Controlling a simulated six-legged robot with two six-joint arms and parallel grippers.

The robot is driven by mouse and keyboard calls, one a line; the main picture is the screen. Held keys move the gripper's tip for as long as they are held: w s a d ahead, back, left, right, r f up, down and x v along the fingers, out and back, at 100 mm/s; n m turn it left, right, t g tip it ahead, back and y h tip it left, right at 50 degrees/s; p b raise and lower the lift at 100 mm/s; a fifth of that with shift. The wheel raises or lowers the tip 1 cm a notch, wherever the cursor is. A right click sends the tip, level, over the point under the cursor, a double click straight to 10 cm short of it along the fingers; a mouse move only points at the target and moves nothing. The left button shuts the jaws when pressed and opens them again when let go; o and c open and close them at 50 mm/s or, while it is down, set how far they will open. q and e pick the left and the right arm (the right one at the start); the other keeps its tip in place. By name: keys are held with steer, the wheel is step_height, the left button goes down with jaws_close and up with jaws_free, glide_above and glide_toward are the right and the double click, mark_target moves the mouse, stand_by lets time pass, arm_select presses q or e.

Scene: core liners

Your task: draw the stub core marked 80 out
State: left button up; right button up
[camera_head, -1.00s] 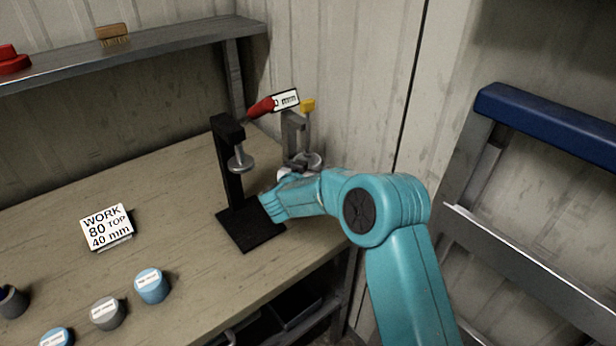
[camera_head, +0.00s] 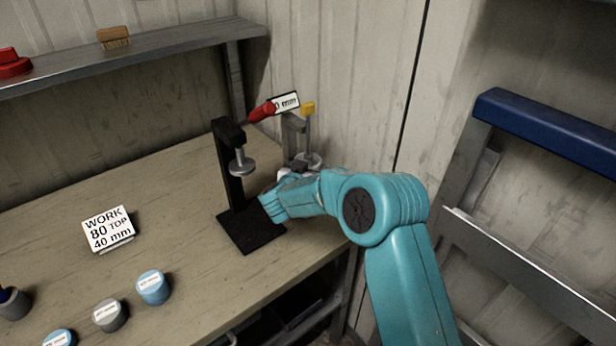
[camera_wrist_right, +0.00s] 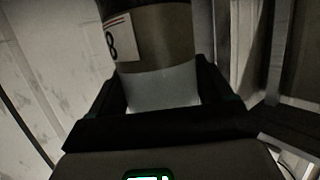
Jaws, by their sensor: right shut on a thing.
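In the right wrist view a round core (camera_wrist_right: 165,50) stands between my right gripper's fingers (camera_wrist_right: 163,95). Its upper part is dark brown with a pale label showing an 8; the rest of the number is out of sight. Its lower part is pale grey. The fingers are shut on it. In the head view my right gripper (camera_head: 285,197) is at the bench's right end, beside the black stand (camera_head: 230,165) and in front of a grey clamp stand (camera_head: 293,135). The core is not distinguishable there. My left gripper is not in view.
A card (camera_head: 108,230) reads WORK 80 TOP 40 mm. A blue cup (camera_head: 153,288), a grey cup (camera_head: 110,316) and others stand at the bench's front left. A shelf (camera_head: 150,45) runs above. A blue-topped rack (camera_head: 545,125) stands right. The bench's middle is clear.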

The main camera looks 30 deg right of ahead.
steer(key=shift+s, duration=0.15)
steer(key=s+d+b, duration=0.1)
steer(key=s+b, duration=0.2)
steer(key=s, duration=1.1)
steer(key=shift+s, duration=0.35)
stand_by(1.4)
steer(key=shift+d, duration=0.1)
steer(key=shift+r, duration=0.15)
step_height(320, 180, up, 5)
steer(key=p, duration=0.4)
stand_by(0.4)
